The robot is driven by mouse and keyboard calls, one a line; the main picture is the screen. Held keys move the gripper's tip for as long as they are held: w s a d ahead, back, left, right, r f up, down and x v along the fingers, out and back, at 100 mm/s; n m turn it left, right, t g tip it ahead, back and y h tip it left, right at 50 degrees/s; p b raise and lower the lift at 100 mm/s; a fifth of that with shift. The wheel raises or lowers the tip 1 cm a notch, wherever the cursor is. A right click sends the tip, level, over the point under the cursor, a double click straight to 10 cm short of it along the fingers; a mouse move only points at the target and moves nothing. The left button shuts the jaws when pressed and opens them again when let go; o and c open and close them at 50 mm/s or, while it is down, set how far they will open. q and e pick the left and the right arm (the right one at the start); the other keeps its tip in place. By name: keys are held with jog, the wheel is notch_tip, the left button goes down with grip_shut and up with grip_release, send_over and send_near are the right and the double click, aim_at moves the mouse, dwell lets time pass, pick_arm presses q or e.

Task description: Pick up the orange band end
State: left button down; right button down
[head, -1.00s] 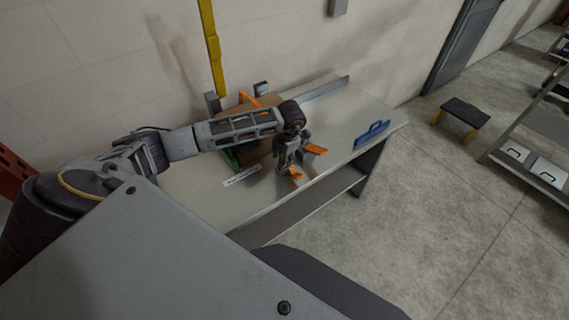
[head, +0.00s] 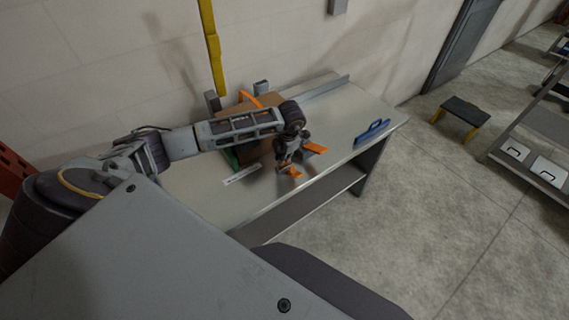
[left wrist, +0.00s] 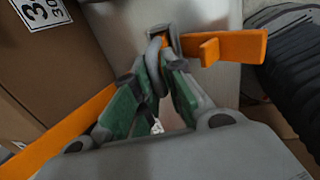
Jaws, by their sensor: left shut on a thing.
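My left gripper (head: 289,171) is at the front part of the table, its fingers pointing down. Its fingers are shut on the orange band end, which shows beside the fingertips in the head view (head: 295,173). In the left wrist view the green-padded fingers (left wrist: 163,50) converge, and an orange piece with a small tab (left wrist: 228,47) sticks out to the right of the tips. Another orange strip (left wrist: 62,132) runs at the lower left. The fingers hide the gripped part. My right gripper is not in view.
A brown cardboard box (left wrist: 50,65) with a printed label stands beside the gripper on the grey table (head: 340,112). A blue-handled tool (head: 373,131) lies near the table's right end. The table's right part is mostly clear.

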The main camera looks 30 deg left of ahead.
pick_arm(q)
jog(key=shift+w+a, duration=0.1)
jog(key=shift+a, duration=0.1)
jog(key=shift+r, duration=0.85)
notch_tip(320, 180, up, 7)
jog(key=shift+f+b, duration=0.15)
jog(key=shift+b, duration=0.6)
jog(key=shift+r, duration=0.8)
